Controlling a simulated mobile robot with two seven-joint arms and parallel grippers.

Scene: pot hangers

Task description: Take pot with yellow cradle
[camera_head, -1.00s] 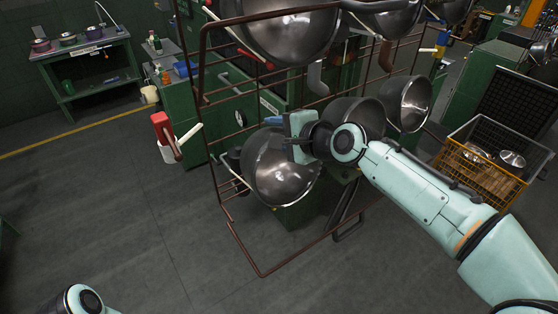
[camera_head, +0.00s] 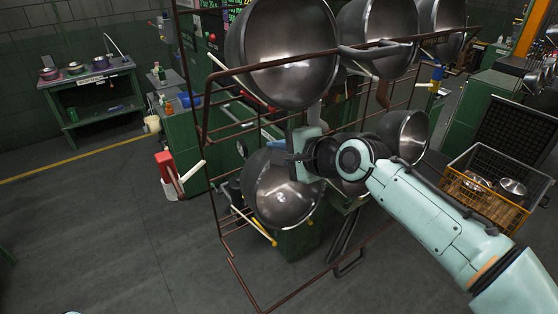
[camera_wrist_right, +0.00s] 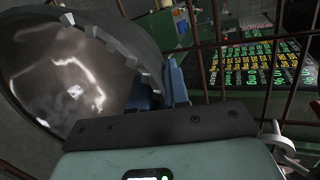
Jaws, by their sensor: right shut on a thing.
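My right gripper (camera_head: 296,158) is shut on the rim of a metal pot (camera_head: 283,198) at the rack's lower left. In the right wrist view the pot (camera_wrist_right: 60,85) fills the left side, its rim between the fingers (camera_wrist_right: 160,88). The pot is tilted, with its open side towards the head camera. A yellow-tipped cradle (camera_head: 262,232) sticks out below and left of the pot, partly hidden behind it. I cannot tell whether they still touch.
The brown rack (camera_head: 205,120) holds several other pots, including a large one (camera_head: 280,55) just above my right gripper. A wire crate (camera_head: 490,188) with metal pots stands right. A red-and-white object (camera_head: 170,172) stands left. The left floor is clear.

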